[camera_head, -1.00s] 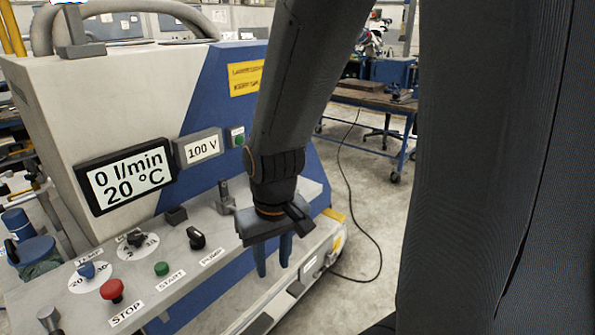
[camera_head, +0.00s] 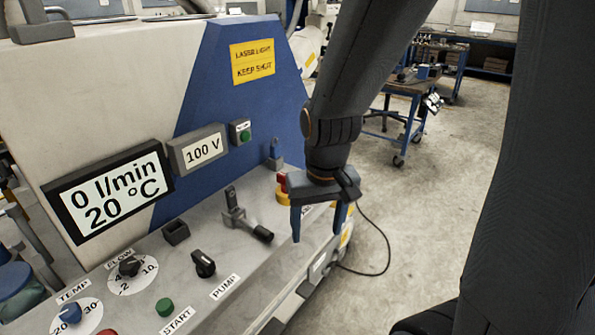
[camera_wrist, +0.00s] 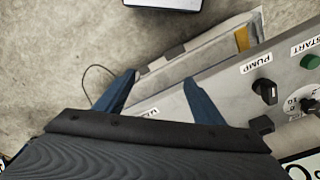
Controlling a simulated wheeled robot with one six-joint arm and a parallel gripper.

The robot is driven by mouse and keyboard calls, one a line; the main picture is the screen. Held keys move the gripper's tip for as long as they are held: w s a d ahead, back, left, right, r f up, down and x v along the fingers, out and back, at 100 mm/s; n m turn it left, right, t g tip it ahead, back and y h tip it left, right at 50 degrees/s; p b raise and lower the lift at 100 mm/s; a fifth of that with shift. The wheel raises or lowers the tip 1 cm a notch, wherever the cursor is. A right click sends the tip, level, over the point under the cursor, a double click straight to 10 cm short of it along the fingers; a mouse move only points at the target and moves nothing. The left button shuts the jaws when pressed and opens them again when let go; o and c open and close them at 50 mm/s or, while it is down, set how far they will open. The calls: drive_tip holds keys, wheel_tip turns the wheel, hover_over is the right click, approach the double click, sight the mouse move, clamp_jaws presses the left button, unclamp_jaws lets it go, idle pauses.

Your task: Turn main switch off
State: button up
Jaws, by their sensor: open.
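My gripper (camera_head: 317,232) points down over the front right part of the machine's panel, with its two blue fingers apart and nothing between them. In the wrist view the open fingers (camera_wrist: 159,78) reach over the panel's edge. A red and yellow part (camera_head: 283,190), which may be the main switch, stands just behind and left of my gripper, partly hidden by it. Its label cannot be read fully. A grey lever with a black handle (camera_head: 243,218) is on the panel left of my gripper.
The black PUMP knob (camera_head: 203,264), green START button (camera_head: 165,307) and FLOW dial (camera_head: 130,267) are farther left on the panel. A cable (camera_head: 388,245) lies on clear floor at right.

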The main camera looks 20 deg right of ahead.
drive_tip(key=shift+o, duration=0.7)
drive_tip(key=w+r+m, duration=0.2)
drive_tip(key=w+m, duration=0.1)
drive_tip(key=w, duration=0.4)
drive_tip(key=w+r+m+g, duration=0.1)
drive_tip(key=w+r+m, duration=0.1)
drive_tip(key=w, duration=0.6)
drive_tip(key=w+r+m, duration=0.2)
drive_tip(key=w+m, duration=0.2)
drive_tip(key=w, duration=0.4)
drive_tip(key=shift+m+b, duration=0.4)
drive_tip(key=shift+w+f, duration=0.15)
drive_tip(key=shift+f+p, duration=1.05)
drive_tip(key=shift+f, duration=2.55)
drive_tip(key=c, duration=1.5)
